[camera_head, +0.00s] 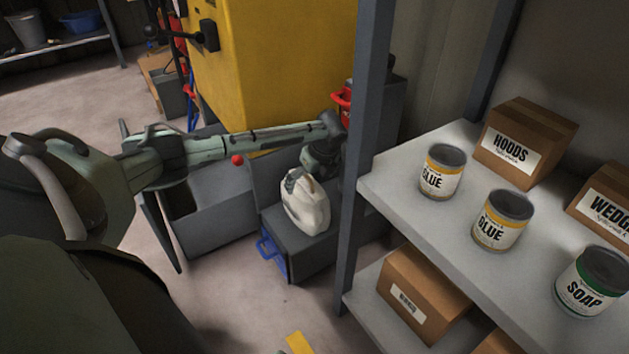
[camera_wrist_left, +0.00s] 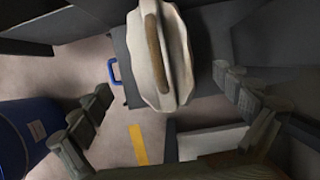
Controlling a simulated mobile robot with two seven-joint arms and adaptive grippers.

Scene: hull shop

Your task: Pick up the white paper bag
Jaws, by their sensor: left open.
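The white paper bag (camera_head: 308,212) stands upright on a low dark grey step (camera_head: 288,248), left of the shelf post. In the left wrist view the bag (camera_wrist_left: 178,70) shows from above with a brown handle strip across its top. My left gripper (camera_head: 292,182) is at the top of the bag, pointing down. In the left wrist view its fingers (camera_wrist_left: 162,82) are spread wide, one on each side of the bag, with gaps between. Whether any part touches the bag cannot be told. My right gripper is out of view.
A grey shelf (camera_head: 440,208) stands close at the right, with glue cans (camera_head: 442,172), a soap can (camera_head: 592,282) and cardboard boxes (camera_head: 525,142). Its post (camera_head: 354,180) is just right of the bag. A yellow cabinet (camera_head: 285,65) rises behind. A blue handle (camera_head: 270,258) sticks out below.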

